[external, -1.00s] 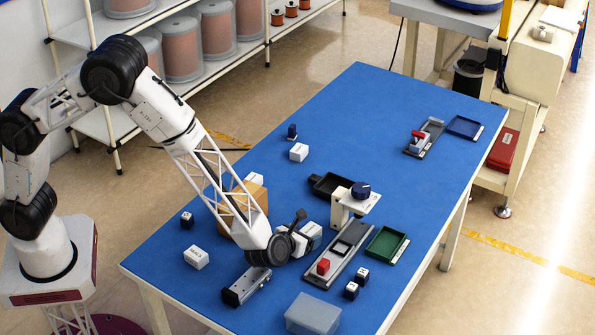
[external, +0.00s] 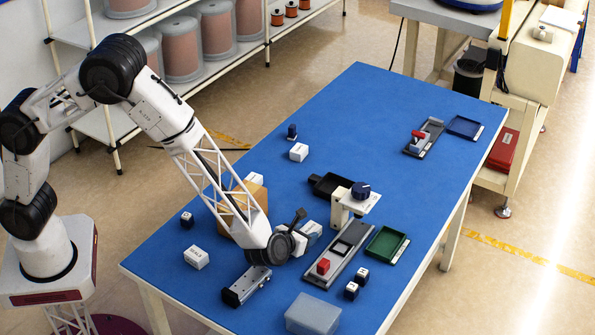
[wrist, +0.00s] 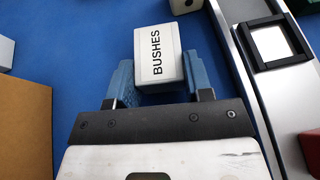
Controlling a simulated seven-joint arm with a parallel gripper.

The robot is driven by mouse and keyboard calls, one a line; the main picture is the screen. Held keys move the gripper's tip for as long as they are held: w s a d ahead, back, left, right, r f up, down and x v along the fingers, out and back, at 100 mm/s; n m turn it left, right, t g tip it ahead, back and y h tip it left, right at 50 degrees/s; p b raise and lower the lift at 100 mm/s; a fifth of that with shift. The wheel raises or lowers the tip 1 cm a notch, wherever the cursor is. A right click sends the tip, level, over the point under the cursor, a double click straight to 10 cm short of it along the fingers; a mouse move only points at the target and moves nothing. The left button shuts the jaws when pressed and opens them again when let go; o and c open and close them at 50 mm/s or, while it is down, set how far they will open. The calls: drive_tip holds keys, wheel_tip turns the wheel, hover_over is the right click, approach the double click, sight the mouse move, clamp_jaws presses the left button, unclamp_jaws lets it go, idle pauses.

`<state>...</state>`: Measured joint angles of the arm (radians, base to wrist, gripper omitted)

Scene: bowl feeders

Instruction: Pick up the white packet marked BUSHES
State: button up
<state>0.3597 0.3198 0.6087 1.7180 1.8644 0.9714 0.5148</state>
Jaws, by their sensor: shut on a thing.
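The white packet marked BUSHES (wrist: 160,58) sits between the two blue fingers of my gripper (wrist: 159,78) in the wrist view. Its lettering faces the camera and reads sideways. My gripper is shut on it, with a finger against each side. In the external view my gripper (external: 299,241) is low over the blue table, between the cardboard box and the long grey rail. There the wrist partly hides the packet. I cannot tell whether the packet touches the table.
A cardboard box (wrist: 24,135) stands to the left. A grey rail fixture (external: 320,277) with a red block (external: 323,266) is on the right. A translucent box (external: 313,314) sits at the front edge.

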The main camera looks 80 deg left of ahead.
drive_tip(key=shift+r, duration=4.8)
drive_tip(key=shift+s, duration=0.1)
